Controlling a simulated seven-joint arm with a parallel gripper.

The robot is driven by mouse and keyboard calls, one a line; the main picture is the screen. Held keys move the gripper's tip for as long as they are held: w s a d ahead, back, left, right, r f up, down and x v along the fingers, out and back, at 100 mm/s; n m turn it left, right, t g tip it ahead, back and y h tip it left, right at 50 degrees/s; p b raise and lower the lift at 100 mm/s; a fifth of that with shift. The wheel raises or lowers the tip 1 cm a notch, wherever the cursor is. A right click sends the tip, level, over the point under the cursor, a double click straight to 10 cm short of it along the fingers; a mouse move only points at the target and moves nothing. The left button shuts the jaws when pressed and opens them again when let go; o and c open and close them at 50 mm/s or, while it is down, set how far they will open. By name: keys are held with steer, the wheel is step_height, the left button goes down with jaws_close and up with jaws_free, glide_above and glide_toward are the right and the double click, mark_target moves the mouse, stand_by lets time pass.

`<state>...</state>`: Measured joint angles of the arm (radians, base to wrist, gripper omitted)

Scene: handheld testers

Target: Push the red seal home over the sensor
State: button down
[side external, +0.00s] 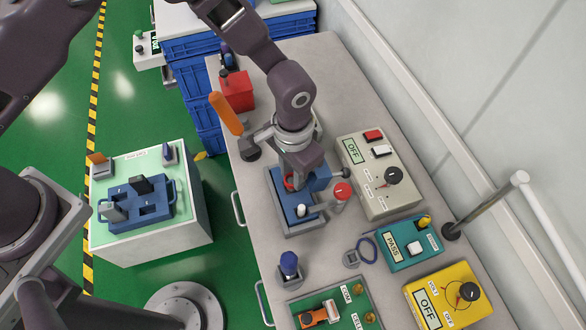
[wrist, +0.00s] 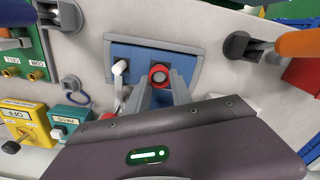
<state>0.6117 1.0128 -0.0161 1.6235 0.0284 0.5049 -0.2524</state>
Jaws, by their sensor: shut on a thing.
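The red seal (wrist: 158,75) is a red ring with a dark centre, between my gripper's fingertips in the wrist view. It shows only partly in the side view (side external: 289,181), behind the fingers. My gripper (wrist: 160,84) is shut on it, over the blue plate (wrist: 135,57) of a grey-framed fixture; the plate also shows in the side view (side external: 281,203). I cannot make out the sensor; the seal and fingers cover that spot. Whether the seal touches the plate or sits around anything, I cannot tell.
A white-topped lever (side external: 301,210) and a red-capped cylinder (side external: 342,191) stand close by the fingers. A beige tester (side external: 378,183), a teal tester (side external: 411,247) and a yellow tester (side external: 447,298) line the right. An orange-handled tool (side external: 225,112) stands upper left.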

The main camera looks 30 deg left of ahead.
steer(key=shift+f, duration=0.9)
steer(key=c, duration=1.1)
jaws_free()
steer(key=shift+o, duration=0.2)
step_height(320, 180, up, 7)
steer(key=shift+r, duration=0.1)
